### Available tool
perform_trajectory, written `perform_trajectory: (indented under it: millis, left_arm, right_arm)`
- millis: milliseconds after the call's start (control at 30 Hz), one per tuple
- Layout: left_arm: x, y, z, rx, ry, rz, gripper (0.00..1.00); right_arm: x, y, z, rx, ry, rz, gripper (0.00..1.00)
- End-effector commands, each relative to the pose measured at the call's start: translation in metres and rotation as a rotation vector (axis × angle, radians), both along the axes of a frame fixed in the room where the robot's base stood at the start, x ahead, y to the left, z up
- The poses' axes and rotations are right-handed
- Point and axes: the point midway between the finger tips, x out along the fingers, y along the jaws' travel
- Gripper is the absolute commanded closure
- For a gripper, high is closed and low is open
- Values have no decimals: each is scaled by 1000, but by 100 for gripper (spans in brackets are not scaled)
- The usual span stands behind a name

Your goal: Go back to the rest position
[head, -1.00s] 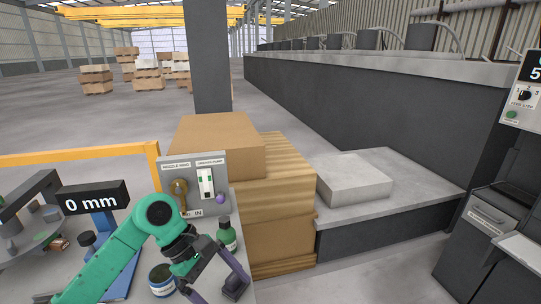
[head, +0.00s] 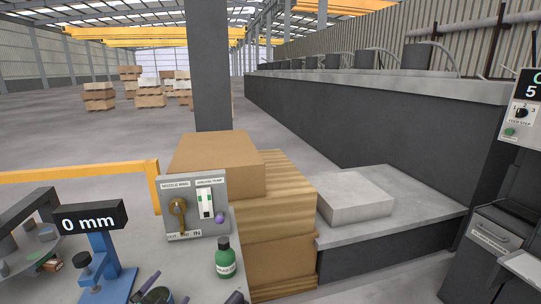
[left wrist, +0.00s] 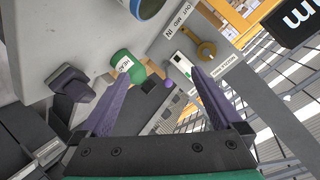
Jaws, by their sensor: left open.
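My left gripper (head: 192,290) shows only as purple fingertips at the bottom edge of the head view, at the front of the grey table (head: 203,262). In the left wrist view its two purple fingers (left wrist: 161,72) are spread apart with nothing held between them. The green bottle (head: 226,262) stands upright on the table. It also shows near the left fingertip in the left wrist view (left wrist: 125,66), and I cannot tell whether they touch.
The grey control panel (head: 190,207) has a brass lever and a switch. A blue stand with a "0 mm" display (head: 90,218) is at left. Cardboard boxes (head: 215,163) stand behind the table. A stone slab (head: 355,198) lies on a grey ledge at right.

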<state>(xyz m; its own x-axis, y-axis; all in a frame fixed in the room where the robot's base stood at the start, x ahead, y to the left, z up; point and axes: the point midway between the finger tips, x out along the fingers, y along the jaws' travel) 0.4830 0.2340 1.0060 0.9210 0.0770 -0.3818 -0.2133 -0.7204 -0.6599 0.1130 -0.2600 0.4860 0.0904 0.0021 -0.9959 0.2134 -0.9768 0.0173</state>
Motion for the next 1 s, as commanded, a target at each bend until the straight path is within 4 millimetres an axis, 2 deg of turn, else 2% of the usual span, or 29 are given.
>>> perform_trajectory:
  millis: [33, 100, 200, 300, 467, 600, 767, 867, 967, 1000]
  left_arm:
    - [-18, 5, -26, -80, 107, 51, 0]
    - [-45, 8, -58, -184, 254, 122, 0]
    - [-83, 8, -93, -298, 435, 207, 0]
    - [-121, 4, -118, -386, 594, 282, 0]
    - [-181, -5, -144, -494, 833, 390, 0]
    - [-171, -6, -198, -483, 855, 395, 0]
    - [-171, -7, -264, -473, 883, 397, 0]
    - [-179, -7, -312, -466, 903, 399, 0]
    - [-199, -4, -369, -455, 933, 403, 0]
    - [-212, -2, -394, -449, 946, 405, 0]
  right_arm:
    - [0, 0, 0, 0, 0, 0, 44]
    - [0, 0, 0, 0, 0, 0, 44]
    - [0, 0, 0, 0, 0, 0, 44]
    - [0, 0, 0, 0, -1, 0, 44]
    - [1, 0, 0, 0, -1, -1, 44]
    - [1, 0, 0, 1, -2, -1, 44]
    - [1, 0, 0, 1, -2, -1, 44]
    - [1, 0, 0, 1, -3, -1, 44]
    - [2, 0, 0, 1, -3, -1, 44]
    - [1, 0, 0, 1, -3, -1, 44]
